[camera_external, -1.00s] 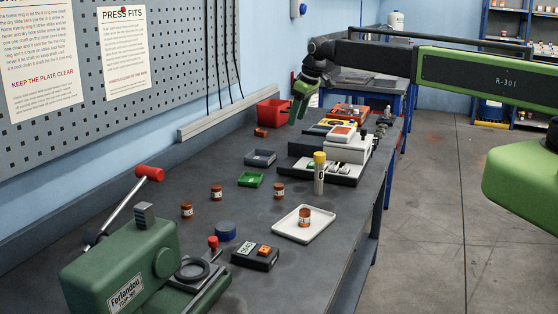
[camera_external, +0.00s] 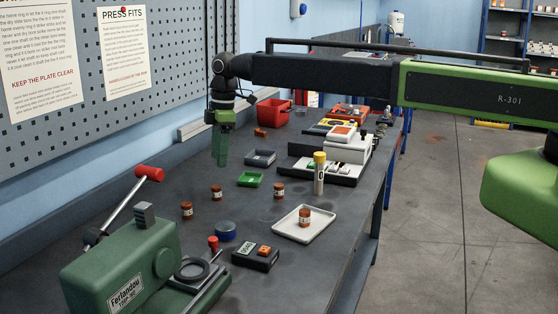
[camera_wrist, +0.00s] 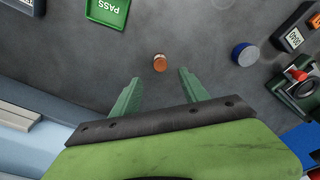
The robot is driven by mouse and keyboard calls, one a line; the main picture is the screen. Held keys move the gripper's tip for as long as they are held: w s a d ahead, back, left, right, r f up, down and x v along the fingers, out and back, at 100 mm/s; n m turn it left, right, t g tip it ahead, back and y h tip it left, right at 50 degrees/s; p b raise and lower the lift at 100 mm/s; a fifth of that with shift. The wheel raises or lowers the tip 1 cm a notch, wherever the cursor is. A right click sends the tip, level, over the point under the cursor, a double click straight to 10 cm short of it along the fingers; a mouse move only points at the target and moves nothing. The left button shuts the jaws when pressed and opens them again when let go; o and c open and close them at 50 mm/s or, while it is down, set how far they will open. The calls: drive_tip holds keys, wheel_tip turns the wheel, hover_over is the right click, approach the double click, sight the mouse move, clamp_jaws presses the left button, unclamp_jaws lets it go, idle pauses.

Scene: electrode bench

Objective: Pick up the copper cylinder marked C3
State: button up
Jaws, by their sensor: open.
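Several copper cylinders with pale label bands stand on the bench: one at the left (camera_external: 187,210), one a little farther back (camera_external: 216,192), one near the middle (camera_external: 279,191) and one on a white tray (camera_external: 287,228). Another copper piece (camera_external: 261,132) is beside the red bin. Their marks are too small to read, so I cannot tell which is C3. My gripper (camera_external: 221,163) points down above the bench, open and empty. In the wrist view, one copper cylinder (camera_wrist: 160,63) lies just beyond the gap between my fingertips (camera_wrist: 160,76), apart from both.
A green tray (camera_wrist: 107,10) marked PASS and a blue round object (camera_wrist: 245,54) flank that cylinder. The green press (camera_external: 120,270) fills the near left, with a black display box (camera_external: 255,257) beside it. A yellow-capped tube (camera_external: 319,175) stands near the middle. The pegboard wall (camera_external: 150,60) borders the left.

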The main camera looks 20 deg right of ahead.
sight(216, 186)
drive_tip(key=f+b, duration=0.3)
drive_tip(key=a+f+b, duration=0.1)
drive_tip(key=f+b, duration=0.2)
drive_tip(key=f, duration=0.1)
drive_tip(key=f+b, duration=0.3)
drive_tip(key=f, duration=0.1)
drive_tip(key=shift+a, duration=0.3)
drive_tip(key=shift+r, duration=0.2)
drive_tip(key=shift+c, duration=0.2)
clamp_jaws()
